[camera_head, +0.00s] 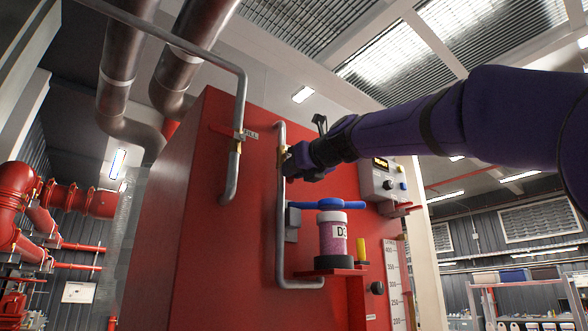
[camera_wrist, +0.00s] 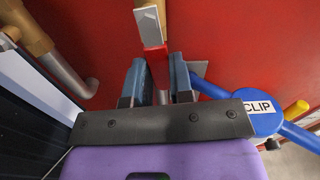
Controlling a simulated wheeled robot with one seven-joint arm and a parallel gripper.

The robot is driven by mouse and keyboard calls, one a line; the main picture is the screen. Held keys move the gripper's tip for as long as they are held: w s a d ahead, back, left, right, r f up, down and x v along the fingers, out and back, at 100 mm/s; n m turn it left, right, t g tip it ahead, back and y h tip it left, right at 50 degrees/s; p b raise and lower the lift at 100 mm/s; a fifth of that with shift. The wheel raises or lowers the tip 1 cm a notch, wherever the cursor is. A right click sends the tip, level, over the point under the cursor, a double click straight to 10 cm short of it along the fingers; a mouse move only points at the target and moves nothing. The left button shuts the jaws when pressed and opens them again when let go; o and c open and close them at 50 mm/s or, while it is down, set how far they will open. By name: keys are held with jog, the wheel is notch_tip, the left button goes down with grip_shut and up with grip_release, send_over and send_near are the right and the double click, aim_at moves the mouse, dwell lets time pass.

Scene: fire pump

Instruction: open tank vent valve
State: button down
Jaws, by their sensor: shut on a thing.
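The tank vent valve is a brass fitting (camera_head: 283,157) on the thin grey vertical pipe on the red tank's front. In the wrist view, its red handle (camera_wrist: 155,60) runs down between my fingers, below a pale plate (camera_wrist: 149,22). My gripper (camera_wrist: 158,75) is shut on this red handle, a finger on each side. In the head view, my gripper (camera_head: 296,163) is at the valve and hides the handle. No readable label shows on it.
A second pipe with a FILL label (camera_head: 251,134) is to the left. Below my gripper, a D3 container (camera_head: 332,235) stands on a red shelf, near a blue bar (camera_head: 326,205). The wrist view shows a blue disc marked CLIP (camera_wrist: 258,112). A control box (camera_head: 383,180) is right.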

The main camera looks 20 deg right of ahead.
jog(key=shift+s+a+m, duration=0.1)
jog(key=shift+a+m, duration=0.1)
jog(key=shift+m, duration=0.4)
jog(key=c, duration=1)
grip_release()
jog(key=shift+a, duration=0.1)
jog(key=v, duration=1)
jog(key=shift+s, duration=0.4)
